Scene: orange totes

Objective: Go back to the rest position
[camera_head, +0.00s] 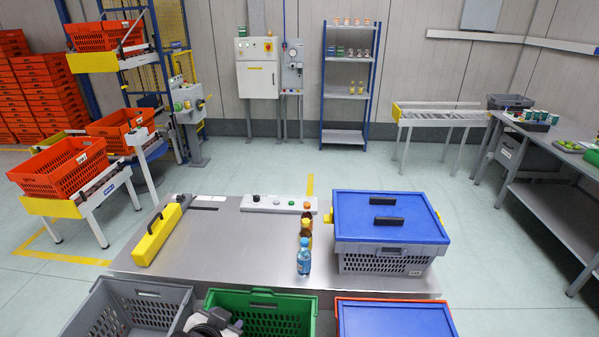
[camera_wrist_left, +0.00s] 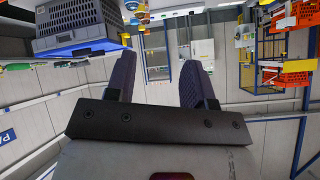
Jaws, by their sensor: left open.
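My left gripper (camera_wrist_left: 157,80) shows in the left wrist view with its two dark, ribbed fingers apart and nothing between them. That view is upside down. In the head view a dark and grey part of my arm (camera_head: 211,324) shows at the bottom edge, in front of the green crate (camera_head: 262,299); the fingers are not clear there. My right gripper is in neither view.
The metal table (camera_head: 225,235) holds a yellow block (camera_head: 157,236), several bottles (camera_head: 304,257) and a blue-lidded grey crate (camera_head: 388,262). A grey crate (camera_head: 180,294) and a blue-lidded orange tote (camera_head: 395,318) stand in front. The table's middle is clear.

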